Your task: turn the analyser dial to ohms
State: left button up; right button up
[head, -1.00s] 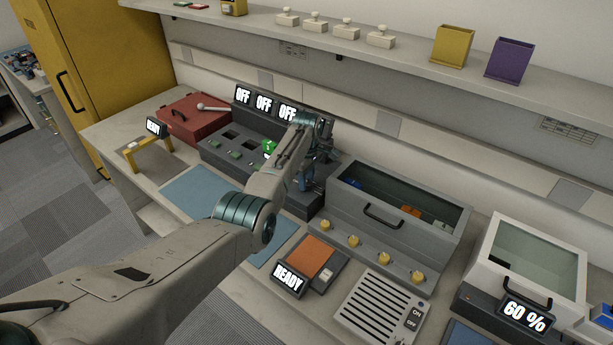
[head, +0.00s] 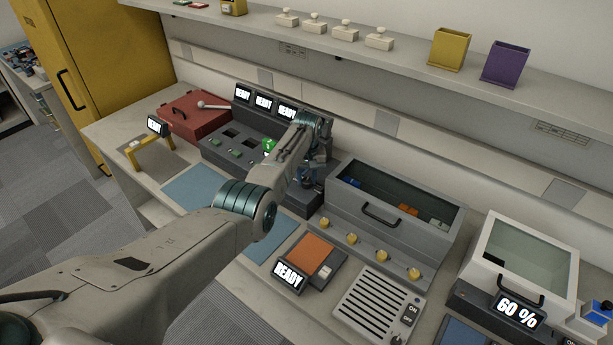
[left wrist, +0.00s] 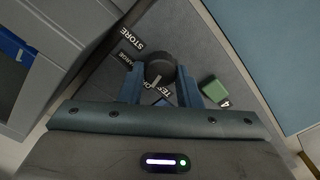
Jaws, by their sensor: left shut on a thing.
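My left gripper (head: 306,184) reaches down at the right end of the dark grey console in the head view, where my arm hides the dial. In the left wrist view, the round black dial (left wrist: 160,68) sits between the two blue fingers of my left gripper (left wrist: 160,88), which is shut on it. My right gripper is not in view.
A green button (left wrist: 214,91) lies close right of the fingers. A grey box with a glass lid (head: 390,205) stands right of my gripper. Three screens (head: 264,103) on the console read READY. A blue mat (head: 200,186) lies in front.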

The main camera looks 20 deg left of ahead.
aim_at(307, 180)
pick_arm(q)
jog(key=shift+w+r+m, duration=0.1)
jog(key=shift+r+m, duration=0.05)
jog(key=shift+m, duration=1.05)
jog(key=o, duration=1)
jog(key=shift+c, duration=0.2)
jog(key=shift+r, duration=0.55)
notch_tip(307, 180, up, 10)
jog(key=b, duration=0.1)
jog(key=shift+f+b, duration=0.15)
jog(key=shift+b, duration=0.2)
jog(key=shift+f, duration=0.1)
